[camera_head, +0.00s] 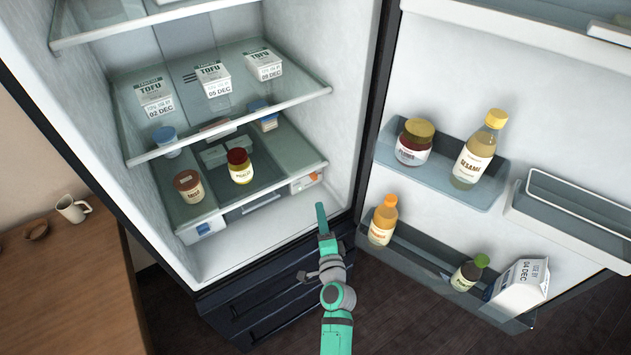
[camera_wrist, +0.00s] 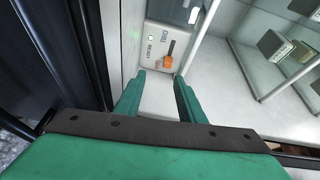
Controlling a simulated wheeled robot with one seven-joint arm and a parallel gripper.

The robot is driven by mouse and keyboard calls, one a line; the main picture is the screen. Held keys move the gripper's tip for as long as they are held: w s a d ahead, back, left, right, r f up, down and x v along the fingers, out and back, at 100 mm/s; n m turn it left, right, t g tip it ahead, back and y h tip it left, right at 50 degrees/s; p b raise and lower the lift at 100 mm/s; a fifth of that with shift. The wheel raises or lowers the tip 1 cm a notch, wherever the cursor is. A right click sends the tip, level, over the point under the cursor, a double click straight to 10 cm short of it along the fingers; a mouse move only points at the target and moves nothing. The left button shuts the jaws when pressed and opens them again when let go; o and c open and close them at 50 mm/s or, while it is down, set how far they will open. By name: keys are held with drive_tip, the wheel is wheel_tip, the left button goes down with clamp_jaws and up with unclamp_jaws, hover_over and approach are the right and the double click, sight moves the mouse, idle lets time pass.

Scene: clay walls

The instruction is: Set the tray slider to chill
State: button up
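The tray's white control panel (camera_head: 303,184) sits at the right end of the drawer front under the lowest shelf, with an orange slider knob (camera_head: 313,177). In the wrist view the panel (camera_wrist: 157,42) is close, and the orange knob (camera_wrist: 167,62) is at the near end of a short dark slot. Lettering runs along the panel, too small to read surely, beside a small lit green-white light. My gripper (camera_wrist: 159,76) is open and empty, its two green fingers pointing at the panel, apart from the knob. In the head view my gripper (camera_head: 321,210) is just below the panel.
The open fridge door (camera_head: 365,110) stands at the right with bottles and jars in its bins. Tofu cartons (camera_head: 213,80) fill the upper shelf; jars (camera_head: 239,167) stand below. A wooden counter (camera_head: 60,290) with a mug (camera_head: 72,208) is at the left.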

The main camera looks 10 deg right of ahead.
sight(315, 179)
drive_tip(key=w, duration=0.1)
drive_tip(key=w+r, duration=0.1)
drive_tip(key=shift+w+d+r+m, duration=0.25)
drive_tip(key=shift+w+r+m, duration=0.05)
drive_tip(key=shift+w+m, duration=0.1)
drive_tip(key=w, duration=0.7)
drive_tip(key=w+d, duration=0.1)
drive_tip(key=w, duration=0.2)
drive_tip(key=shift+w, duration=0.2)
drive_tip(key=shift+c, duration=0.2)
